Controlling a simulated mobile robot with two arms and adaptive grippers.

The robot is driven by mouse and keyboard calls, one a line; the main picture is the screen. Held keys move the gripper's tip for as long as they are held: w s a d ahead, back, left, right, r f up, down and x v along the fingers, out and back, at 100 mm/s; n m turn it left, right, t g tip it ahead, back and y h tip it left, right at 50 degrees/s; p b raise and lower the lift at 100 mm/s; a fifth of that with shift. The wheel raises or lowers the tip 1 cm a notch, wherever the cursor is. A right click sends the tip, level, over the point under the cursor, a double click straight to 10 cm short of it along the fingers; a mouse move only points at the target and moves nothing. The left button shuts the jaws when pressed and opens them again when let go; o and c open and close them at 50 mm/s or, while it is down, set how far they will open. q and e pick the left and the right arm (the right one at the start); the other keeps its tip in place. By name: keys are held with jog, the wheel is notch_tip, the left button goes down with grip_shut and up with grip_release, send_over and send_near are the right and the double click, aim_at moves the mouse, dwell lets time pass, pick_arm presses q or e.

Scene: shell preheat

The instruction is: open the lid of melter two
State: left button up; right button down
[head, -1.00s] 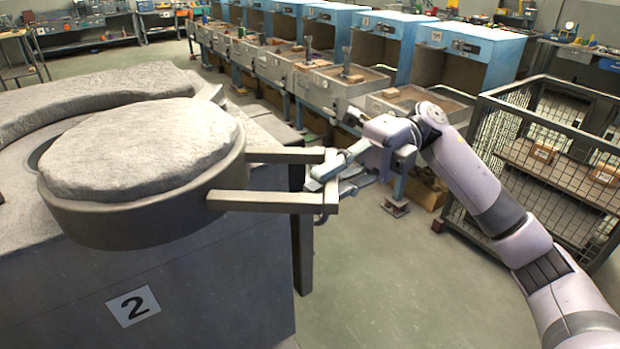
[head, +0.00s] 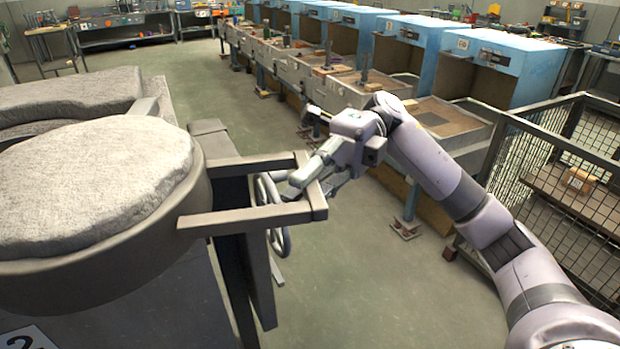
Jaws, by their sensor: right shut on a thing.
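The lid of melter two (head: 60,255) is a round grey metal ring filled with rough pale lining, at the left of the head view. A U-shaped handle (head: 250,219) of square bars sticks out from its right side. My right gripper (head: 297,188) is shut on the handle's end bar. The bar partly hides the fingertips. Melter two (head: 150,310) is the grey block below the lid, with part of its number plate (head: 22,340) at the bottom left. My left gripper is not in view.
A handwheel (head: 277,240) stands behind the handle. A row of blue booths (head: 470,55) with bench tops runs along the back. A wire mesh cage (head: 540,200) with small boxes stands at the right. Green floor between is clear.

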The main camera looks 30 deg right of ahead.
jog(key=shift+w+r, duration=0.1)
jog(key=shift+r, duration=0.05)
jog(key=c, duration=1.6)
grip_release()
jog(key=shift+o, duration=0.2)
jog(key=v, duration=1.2)
